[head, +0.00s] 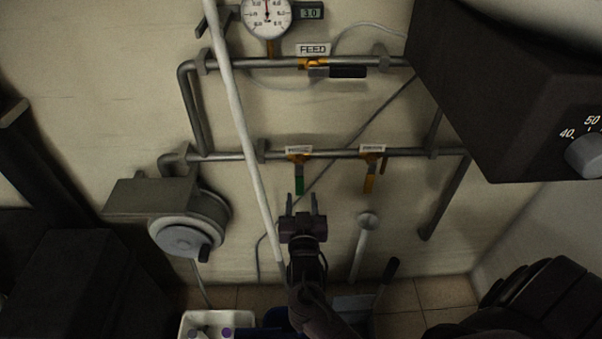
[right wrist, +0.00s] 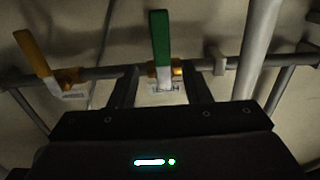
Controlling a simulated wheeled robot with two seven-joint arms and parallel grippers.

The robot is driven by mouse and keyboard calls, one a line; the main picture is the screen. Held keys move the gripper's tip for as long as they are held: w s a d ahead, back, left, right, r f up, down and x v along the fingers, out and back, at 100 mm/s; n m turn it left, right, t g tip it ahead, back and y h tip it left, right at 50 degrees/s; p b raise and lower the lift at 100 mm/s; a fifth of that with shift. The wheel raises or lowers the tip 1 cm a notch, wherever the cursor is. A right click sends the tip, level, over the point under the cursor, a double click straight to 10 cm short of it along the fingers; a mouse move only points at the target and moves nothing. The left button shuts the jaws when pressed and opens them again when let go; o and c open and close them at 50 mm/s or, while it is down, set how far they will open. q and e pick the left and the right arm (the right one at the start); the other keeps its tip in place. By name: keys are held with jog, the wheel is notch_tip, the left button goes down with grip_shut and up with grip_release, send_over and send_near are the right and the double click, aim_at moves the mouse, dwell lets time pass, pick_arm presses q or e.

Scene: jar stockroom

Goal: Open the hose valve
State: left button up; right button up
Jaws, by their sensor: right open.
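On the lower pipe, the left valve has a green-tipped handle (head: 299,186) that hangs down, across the pipe. The small label (head: 299,150) above it is too blurred to read for certain. To its right, a second valve has an orange handle (head: 369,183), also hanging down, under another blurred label. My right gripper (head: 304,205) is open and empty, just below the green handle in the head view. In the right wrist view the green handle (right wrist: 161,38) shows between the two spread fingers (right wrist: 158,88), with no visible grip on it. My left gripper is out of view.
The upper pipe has a FEED valve (head: 348,72) with a black handle lying along the pipe, and a gauge (head: 267,15). A pale slanting pole (head: 240,120) stands left of my gripper. A dark box (head: 500,95) juts out at upper right. A hose reel (head: 188,225) is at left.

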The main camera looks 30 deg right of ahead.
aim_at(300, 182)
jog(key=p+x, duration=0.1)
jog(key=x, duration=0.6)
jog(key=shift+w+r, duration=0.1)
jog(key=shift+w, duration=0.25)
grip_shut()
